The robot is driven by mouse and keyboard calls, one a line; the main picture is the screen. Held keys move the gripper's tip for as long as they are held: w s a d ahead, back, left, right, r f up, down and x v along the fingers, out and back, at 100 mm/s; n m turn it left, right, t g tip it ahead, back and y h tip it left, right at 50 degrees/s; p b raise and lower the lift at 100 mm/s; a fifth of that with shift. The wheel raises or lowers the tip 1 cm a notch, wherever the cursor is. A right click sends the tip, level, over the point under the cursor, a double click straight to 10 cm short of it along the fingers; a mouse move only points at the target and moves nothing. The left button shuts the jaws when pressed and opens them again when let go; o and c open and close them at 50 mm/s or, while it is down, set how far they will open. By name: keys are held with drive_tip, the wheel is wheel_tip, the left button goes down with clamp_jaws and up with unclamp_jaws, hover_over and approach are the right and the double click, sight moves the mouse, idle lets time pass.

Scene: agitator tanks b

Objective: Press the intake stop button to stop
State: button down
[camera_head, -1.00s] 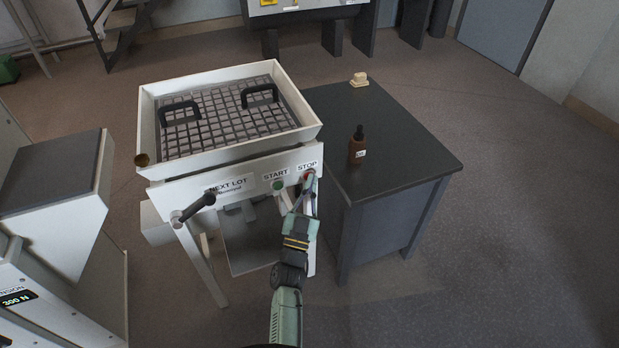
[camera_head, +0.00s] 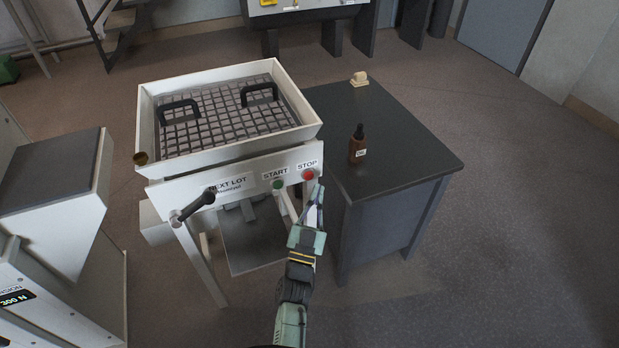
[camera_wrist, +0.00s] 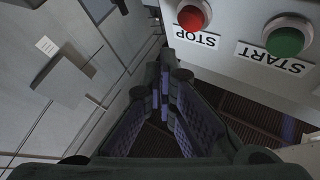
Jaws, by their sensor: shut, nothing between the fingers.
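The red stop button (camera_head: 309,174) sits at the right end of the white front panel, under a STOP label (camera_head: 307,165). It also shows in the wrist view (camera_wrist: 192,17), with its label upside down. The green start button (camera_head: 279,184) is to its left, and it shows at the upper right of the wrist view (camera_wrist: 286,41). My gripper (camera_head: 319,188) is shut and empty. Its tips are just below and right of the stop button, apart from it. In the wrist view the closed fingers (camera_wrist: 165,62) point up the middle, beside the panel.
A white tray with a grid (camera_head: 225,125) and two black handles tops the machine. A black lever (camera_head: 196,206) sticks out at front left. The dark table (camera_head: 400,150) at right holds a brown bottle (camera_head: 357,146) and a beige block (camera_head: 359,78). Floor at right is clear.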

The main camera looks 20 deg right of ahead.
drive_tip(key=s, duration=0.2)
drive_tip(key=shift+s, duration=0.3)
idle(0.6)
